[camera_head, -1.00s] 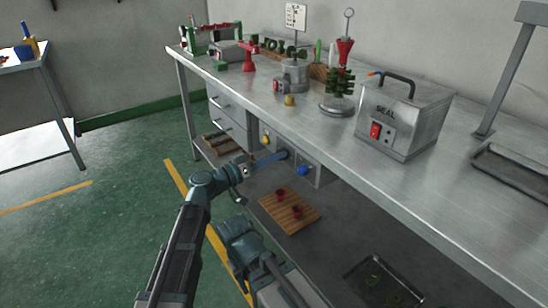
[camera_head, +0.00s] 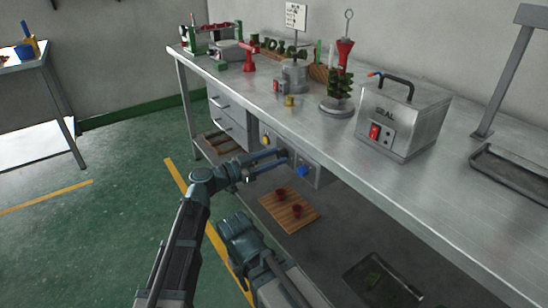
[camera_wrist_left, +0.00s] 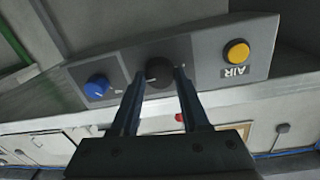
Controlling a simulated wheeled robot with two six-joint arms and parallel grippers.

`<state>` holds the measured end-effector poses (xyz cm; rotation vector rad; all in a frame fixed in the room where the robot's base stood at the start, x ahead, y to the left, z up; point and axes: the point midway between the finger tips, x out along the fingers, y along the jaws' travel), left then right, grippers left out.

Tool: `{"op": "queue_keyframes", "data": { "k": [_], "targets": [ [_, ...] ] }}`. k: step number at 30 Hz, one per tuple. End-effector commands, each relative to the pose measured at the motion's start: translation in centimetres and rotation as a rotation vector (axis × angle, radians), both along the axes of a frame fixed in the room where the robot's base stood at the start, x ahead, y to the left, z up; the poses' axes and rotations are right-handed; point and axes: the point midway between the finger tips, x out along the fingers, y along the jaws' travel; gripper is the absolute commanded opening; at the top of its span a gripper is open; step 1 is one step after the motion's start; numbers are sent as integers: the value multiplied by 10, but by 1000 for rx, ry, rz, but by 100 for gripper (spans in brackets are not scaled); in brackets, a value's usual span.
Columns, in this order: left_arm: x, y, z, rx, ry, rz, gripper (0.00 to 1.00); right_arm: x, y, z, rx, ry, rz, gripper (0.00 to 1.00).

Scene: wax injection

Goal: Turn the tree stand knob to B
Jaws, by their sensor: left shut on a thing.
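The dark round knob (camera_wrist_left: 159,72) is in the middle of a grey panel in the left wrist view, with a pale mark on its face; I cannot read any letter beside it. My left gripper (camera_wrist_left: 163,75) is shut on this knob, one finger on each side. In the head view my left gripper (camera_head: 286,157) reaches the panel (camera_head: 318,176) under the bench top, and its fingers hide the knob. A green tree stands on a round metal stand (camera_head: 338,107) on the bench.
A blue knob (camera_wrist_left: 97,87) and a yellow button (camera_wrist_left: 237,52) labelled AIR flank the dark knob. The bench top (camera_head: 330,136) overhangs the panel. A wooden board (camera_head: 290,222) with red pieces lies on the lower shelf. A SEAL box (camera_head: 420,125) stands above.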

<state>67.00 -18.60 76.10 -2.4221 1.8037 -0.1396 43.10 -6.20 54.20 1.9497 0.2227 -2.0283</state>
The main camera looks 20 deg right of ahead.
Motion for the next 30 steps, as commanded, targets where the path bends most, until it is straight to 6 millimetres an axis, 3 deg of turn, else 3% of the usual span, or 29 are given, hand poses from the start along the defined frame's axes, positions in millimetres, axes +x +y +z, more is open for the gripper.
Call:
{"op": "queue_keyframes", "data": {
  "k": [21, 22, 26, 30],
  "targets": [
    [-2, 0, -1, 26, -60, -3, 0, 0, 0, 0, 0, 0, 0, 50],
    [-2, 0, -1, 26, -60, -3, 51, 0, 0, 0, 0, 0, 0, 50],
    [-1, 0, -1, 24, -59, -2, 74, 0, 0, 1, 0, 0, 0, 50],
    [-1, 0, -1, 23, -59, -1, 75, 0, 0, 1, 0, 0, 0, 50]
  ]
}}
